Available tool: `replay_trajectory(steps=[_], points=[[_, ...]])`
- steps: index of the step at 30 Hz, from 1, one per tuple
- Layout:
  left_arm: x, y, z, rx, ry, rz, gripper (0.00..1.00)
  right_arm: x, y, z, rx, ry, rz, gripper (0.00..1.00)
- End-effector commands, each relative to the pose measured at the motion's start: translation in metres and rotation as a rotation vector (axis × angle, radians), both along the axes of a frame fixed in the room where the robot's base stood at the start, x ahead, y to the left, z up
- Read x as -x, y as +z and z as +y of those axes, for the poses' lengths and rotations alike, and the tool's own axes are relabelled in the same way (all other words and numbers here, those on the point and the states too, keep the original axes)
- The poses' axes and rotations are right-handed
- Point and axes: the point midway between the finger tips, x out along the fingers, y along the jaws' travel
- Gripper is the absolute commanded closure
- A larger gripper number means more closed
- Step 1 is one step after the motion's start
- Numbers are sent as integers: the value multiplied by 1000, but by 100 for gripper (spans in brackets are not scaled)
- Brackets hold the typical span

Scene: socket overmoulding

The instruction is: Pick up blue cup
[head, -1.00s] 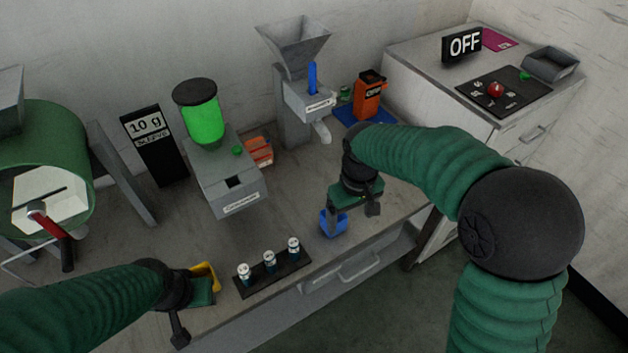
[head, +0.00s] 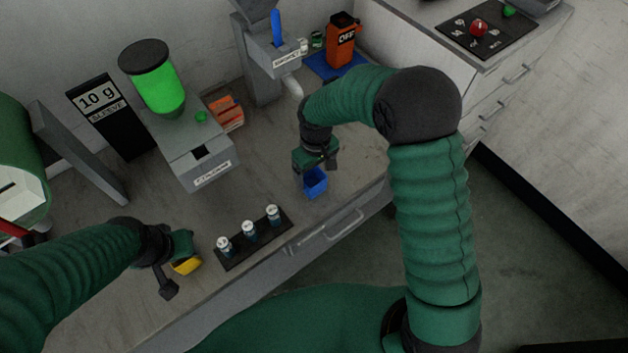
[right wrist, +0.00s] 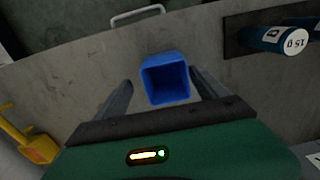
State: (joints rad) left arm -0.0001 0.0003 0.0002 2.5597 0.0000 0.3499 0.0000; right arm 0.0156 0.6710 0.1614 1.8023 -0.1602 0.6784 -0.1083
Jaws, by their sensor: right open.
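The blue cup (head: 315,183) is a small open-topped square cup near the front edge of the bench. My right gripper (head: 314,172) is low over it. In the right wrist view the blue cup (right wrist: 165,80) lies between the two open fingers of my right gripper (right wrist: 162,82), with visible gaps at both sides. My left gripper (head: 184,254) is at a yellow cup (head: 187,266) on the left. Its fingers are mostly hidden, so I cannot tell whether it grips that cup.
A black rack (head: 253,240) with three vials stands left of the blue cup. The green-topped dispenser (head: 190,155) and the hopper machine (head: 262,60) stand behind. A yellow object (right wrist: 25,138) shows at the left of the right wrist view. A drawer handle (head: 335,232) is below the front edge.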

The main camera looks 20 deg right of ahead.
Motion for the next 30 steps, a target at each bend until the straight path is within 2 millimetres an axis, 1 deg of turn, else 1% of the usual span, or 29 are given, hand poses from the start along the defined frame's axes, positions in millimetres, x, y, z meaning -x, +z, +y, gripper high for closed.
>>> replay_trajectory(steps=[1,3,6,12,13,27,28,30], points=[[0,1,0,0,0,0,64,2,-10,3,0,2,6,18],[0,1,0,0,0,0,64,1,-24,4,0,0,6,18],[0,1,0,0,0,0,64,0,-35,5,1,1,4,18],[0,1,0,0,1,0,64,0,-36,3,0,1,1,18],[0,1,0,0,1,0,64,0,-36,3,0,1,1,19],[0,1,0,0,0,0,64,0,-36,3,0,1,2,81],[0,1,0,0,0,0,64,0,-36,3,0,1,2,83],[0,1,0,0,0,0,64,0,-36,3,0,1,3,83]])
